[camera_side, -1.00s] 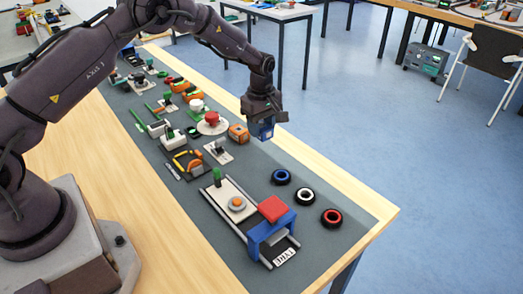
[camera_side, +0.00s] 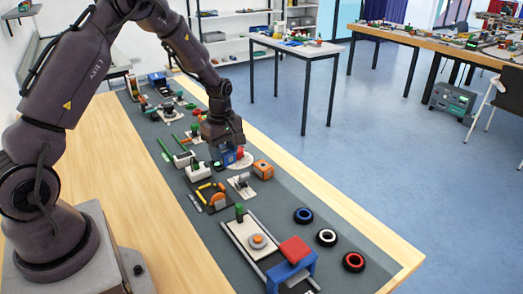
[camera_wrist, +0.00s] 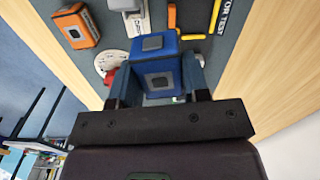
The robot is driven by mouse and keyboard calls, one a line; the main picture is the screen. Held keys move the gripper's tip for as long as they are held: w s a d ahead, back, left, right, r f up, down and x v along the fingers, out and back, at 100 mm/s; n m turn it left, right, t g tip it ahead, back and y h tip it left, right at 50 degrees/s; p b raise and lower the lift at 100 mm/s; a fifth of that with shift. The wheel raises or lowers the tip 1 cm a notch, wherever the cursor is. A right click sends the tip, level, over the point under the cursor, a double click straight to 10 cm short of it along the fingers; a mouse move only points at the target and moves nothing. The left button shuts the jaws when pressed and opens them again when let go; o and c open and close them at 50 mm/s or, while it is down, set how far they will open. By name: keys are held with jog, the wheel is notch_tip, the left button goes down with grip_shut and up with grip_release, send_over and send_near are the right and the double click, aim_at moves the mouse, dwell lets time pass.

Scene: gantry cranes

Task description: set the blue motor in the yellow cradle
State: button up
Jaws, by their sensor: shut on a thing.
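My gripper (camera_wrist: 156,85) is shut on the blue motor (camera_wrist: 155,62), a blue block with a grey square plate on its face. In the side view the blue motor (camera_side: 228,158) hangs under my gripper (camera_side: 224,150), over the middle of the mat; its exact height is unclear. Yellow bars (camera_wrist: 195,37) on a dark plate show at the top of the wrist view. The same yellow piece (camera_side: 205,186) lies in front of the gripper in the side view, beside an orange arch; its cradle shape is not clear. No contact with the motor shows.
An orange motor (camera_side: 263,169) stands right of my gripper. A white disc with a red top (camera_side: 240,160) is close beside the held motor. A small block on a white plate (camera_side: 241,184) stands nearer the camera. A blue gantry (camera_side: 291,271) and several rings (camera_side: 327,237) lie in front.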

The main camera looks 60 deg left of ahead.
send_over(212, 195)
jog(key=f, duration=0.2)
jog(key=shift+m, duration=0.7)
jog(key=shift+s+a+f, duration=0.1)
jog(key=shift+f, duration=1.35)
jog(key=shift+s+f, duration=0.1)
jog(key=shift+f, duration=1.3)
jog(key=shift+f, duration=0.75)
jog(key=o, duration=1)
jog(key=shift+c, duration=0.2)
jog(key=shift+w, duration=0.15)
